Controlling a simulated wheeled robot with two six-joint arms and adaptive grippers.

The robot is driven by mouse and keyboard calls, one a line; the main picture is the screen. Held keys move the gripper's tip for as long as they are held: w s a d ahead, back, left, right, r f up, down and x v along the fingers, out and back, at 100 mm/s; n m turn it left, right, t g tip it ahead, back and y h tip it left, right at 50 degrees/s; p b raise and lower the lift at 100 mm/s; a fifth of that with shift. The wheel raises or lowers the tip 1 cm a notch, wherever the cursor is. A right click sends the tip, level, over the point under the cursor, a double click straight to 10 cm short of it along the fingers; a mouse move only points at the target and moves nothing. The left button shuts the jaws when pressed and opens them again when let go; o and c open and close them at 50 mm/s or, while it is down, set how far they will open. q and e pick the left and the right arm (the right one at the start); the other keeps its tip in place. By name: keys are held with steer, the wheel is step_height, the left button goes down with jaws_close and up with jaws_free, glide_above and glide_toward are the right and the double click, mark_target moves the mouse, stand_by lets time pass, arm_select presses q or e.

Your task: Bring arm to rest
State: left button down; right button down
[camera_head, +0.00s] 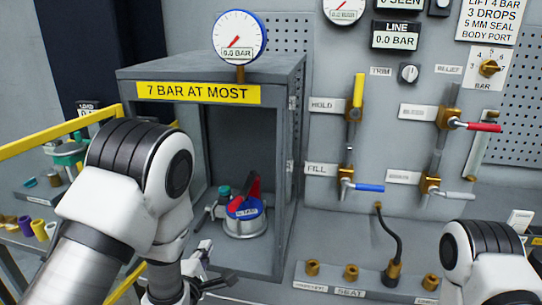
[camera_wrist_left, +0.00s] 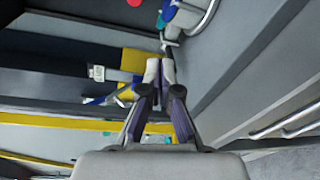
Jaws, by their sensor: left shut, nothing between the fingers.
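My left arm (camera_head: 128,180) reaches in from the left in the head view. Its gripper (camera_head: 212,272) is low in front of the open grey cabinet, partly hidden by my own wrist. In the left wrist view the left gripper (camera_wrist_left: 160,72) is shut, its fingertips together with nothing between them. A round actuator (camera_head: 245,222) with a blue top and a red part sits inside the cabinet, behind and above the gripper and apart from it. My right arm (camera_head: 487,258) shows at the lower right; its gripper is out of the picture.
The grey cabinet (camera_head: 292,170) stands open under a yellow "7 BAR AT MOST" sign (camera_head: 198,93). A yellow rail (camera_head: 58,134) runs at the left. The panel at the right carries a yellow lever (camera_head: 358,90), a red lever (camera_head: 484,127) and a blue lever (camera_head: 369,188).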

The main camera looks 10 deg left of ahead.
arm_select(q)
steer(key=s+a+f+m+g, duration=0.2)
steer(key=s+f+g, duration=0.2)
steer(key=s+f, duration=0.6)
steer(key=s+a+f+m+g, duration=0.2)
steer(key=s+f+g, duration=0.35)
steer(key=f, duration=0.75)
steer(key=s+f+m+g, duration=0.2)
steer(key=s+m+g, duration=0.1)
steer(key=s+m, duration=0.5)
steer(key=s+f+m+g, duration=0.2)
steer(key=s+m+g, duration=0.2)
steer(key=s+m, duration=0.4)
steer(key=shift+s+d+f+m, duration=0.4)
steer(key=shift+d, duration=0.05)
